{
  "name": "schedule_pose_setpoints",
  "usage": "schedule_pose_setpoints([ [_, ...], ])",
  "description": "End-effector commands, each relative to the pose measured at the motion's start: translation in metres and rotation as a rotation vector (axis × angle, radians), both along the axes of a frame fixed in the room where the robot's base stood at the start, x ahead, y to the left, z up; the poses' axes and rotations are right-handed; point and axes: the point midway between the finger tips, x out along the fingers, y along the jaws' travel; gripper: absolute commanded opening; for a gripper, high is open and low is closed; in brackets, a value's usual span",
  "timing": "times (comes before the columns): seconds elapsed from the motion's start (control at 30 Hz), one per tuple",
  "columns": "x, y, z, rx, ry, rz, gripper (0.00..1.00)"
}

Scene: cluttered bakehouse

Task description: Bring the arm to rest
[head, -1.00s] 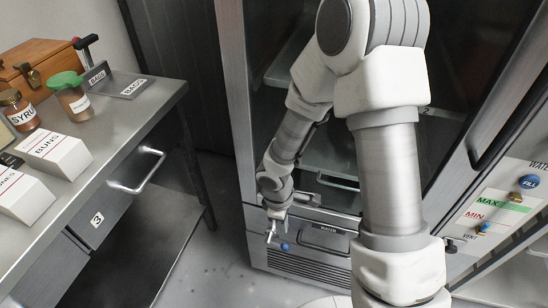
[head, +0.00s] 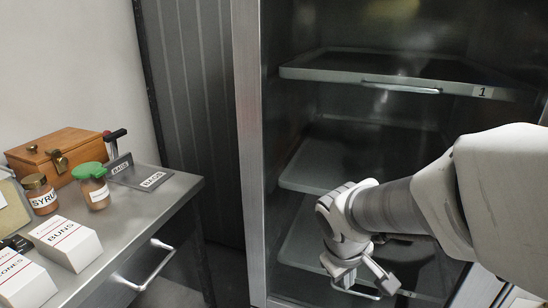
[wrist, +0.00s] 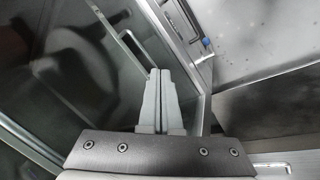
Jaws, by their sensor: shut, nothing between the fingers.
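My gripper (head: 384,281) hangs in front of the open cabinet, at the lower right of the head view. It is empty. In the wrist view its two grey fingers (wrist: 160,74) lie together, shut, with nothing between them. My arm bends in from the right edge, and its wrist covers part of the lower trays.
The cabinet holds an upper tray (head: 365,68) marked 1 and lower trays (head: 315,170). At left a steel table (head: 185,190) carries a wooden box (head: 75,146), a syrup jar (head: 42,196), a green-lidded jar (head: 96,192) and a buns box (head: 68,242).

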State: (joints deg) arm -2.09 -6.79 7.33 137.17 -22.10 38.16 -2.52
Motion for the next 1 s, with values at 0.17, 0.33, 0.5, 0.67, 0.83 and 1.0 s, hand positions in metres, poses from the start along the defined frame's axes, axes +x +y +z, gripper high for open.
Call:
schedule_pose_setpoints([
  [0.17, -0.028, -0.008, 0.043, 0.086, -0.095, -0.153, 0.0],
  [0.33, -0.057, -0.009, 0.074, 0.192, -0.171, -0.273, 0.0],
  [0.5, -0.083, -0.005, 0.095, 0.299, -0.23, -0.356, 0.0],
  [0.67, -0.105, 0.0, 0.11, 0.396, -0.278, -0.412, 0.0],
  [0.83, -0.102, 0.0, 0.156, 0.385, -0.266, -0.407, 0.0],
  [1.0, -0.102, 0.0, 0.197, 0.384, -0.267, -0.406, 0.0],
])
